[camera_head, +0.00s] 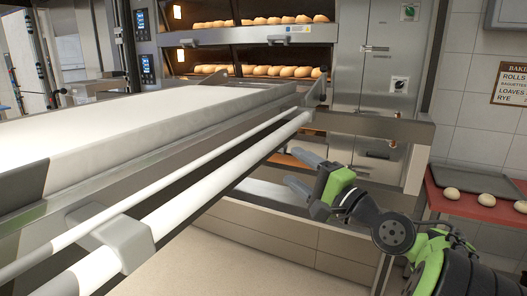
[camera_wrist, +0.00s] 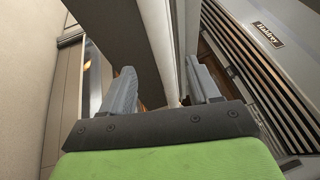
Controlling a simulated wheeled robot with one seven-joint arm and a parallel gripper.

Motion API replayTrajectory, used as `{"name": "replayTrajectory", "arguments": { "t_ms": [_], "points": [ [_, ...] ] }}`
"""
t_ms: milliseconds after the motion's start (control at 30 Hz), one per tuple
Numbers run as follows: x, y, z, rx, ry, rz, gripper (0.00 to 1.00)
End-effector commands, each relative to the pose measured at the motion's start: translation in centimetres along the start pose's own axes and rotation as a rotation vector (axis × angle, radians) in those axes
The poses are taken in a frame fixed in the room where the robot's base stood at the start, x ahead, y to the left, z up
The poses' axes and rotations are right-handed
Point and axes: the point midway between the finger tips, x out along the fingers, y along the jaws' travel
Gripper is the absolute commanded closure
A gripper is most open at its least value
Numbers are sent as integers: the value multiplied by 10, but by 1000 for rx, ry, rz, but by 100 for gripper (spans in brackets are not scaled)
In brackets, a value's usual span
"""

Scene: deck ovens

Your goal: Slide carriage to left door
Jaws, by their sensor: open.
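The carriage is a long grey loader with a white belt (camera_head: 110,125), running from the lower left toward the oven. A pale round bar (camera_head: 215,185) runs along its near right side, with a thinner rod above it. My gripper (camera_head: 293,168) is open, right of and below the bar's far end, its two grey fingers pointing left. In the wrist view, a pale bar (camera_wrist: 160,40) passes between the directions of the two open fingers (camera_wrist: 162,88); I cannot tell whether they touch it. I cannot tell which oven part is the left door.
The deck oven (camera_head: 250,40) at the back shows lit decks with several loaves. A steel cross rail (camera_head: 370,124) runs right of the carriage end. A red table (camera_head: 470,205) with dough pieces and a dark tray stands at right. A tiled ledge lies below my gripper.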

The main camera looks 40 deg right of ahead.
Motion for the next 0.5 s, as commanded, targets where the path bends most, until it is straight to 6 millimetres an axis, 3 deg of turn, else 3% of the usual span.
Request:
{"name": "replayTrajectory", "arguments": {
  "t_ms": [500],
  "points": [
    [52,-3,2,1,-6,0,39]
  ]
}}
